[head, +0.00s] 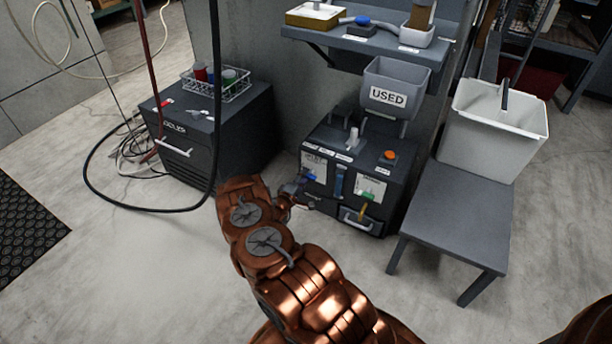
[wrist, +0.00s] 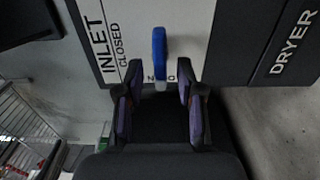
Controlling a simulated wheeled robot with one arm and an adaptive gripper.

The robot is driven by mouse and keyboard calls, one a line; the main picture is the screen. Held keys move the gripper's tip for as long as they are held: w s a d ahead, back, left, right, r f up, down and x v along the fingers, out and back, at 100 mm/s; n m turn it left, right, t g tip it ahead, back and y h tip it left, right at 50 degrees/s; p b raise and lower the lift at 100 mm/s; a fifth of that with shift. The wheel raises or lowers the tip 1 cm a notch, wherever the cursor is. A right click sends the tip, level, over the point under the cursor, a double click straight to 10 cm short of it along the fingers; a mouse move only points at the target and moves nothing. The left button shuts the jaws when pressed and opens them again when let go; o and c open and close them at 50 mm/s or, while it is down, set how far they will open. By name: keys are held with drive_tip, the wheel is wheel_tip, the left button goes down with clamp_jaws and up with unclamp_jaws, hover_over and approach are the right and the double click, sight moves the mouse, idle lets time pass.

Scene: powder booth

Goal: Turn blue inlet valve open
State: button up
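The blue inlet valve handle (wrist: 159,50) stands out from a white panel (wrist: 128,30) lettered "INLET" and "CLOSED" in the wrist view. More lettering near the handle's lower end is partly hidden. My gripper (wrist: 160,84) is open, its two purple-padded fingers apart on either side of the handle's lower end. I see no clear contact with the handle. In the head view the blue handle (head: 309,177) shows on the front of the dark dryer unit (head: 337,207), with my gripper (head: 297,189) close in front of it.
A yellow-green handle (head: 364,207) sits right of the inlet on the same unit. A grey "USED" bin (head: 390,97) is above. A dark cabinet (head: 228,135) with a wire basket (head: 222,83) stands left. A grey table (head: 458,212) with a white tub (head: 492,133) stands right.

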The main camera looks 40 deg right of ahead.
drive_tip(key=v, duration=1)
drive_tip(key=shift+a, duration=0.3)
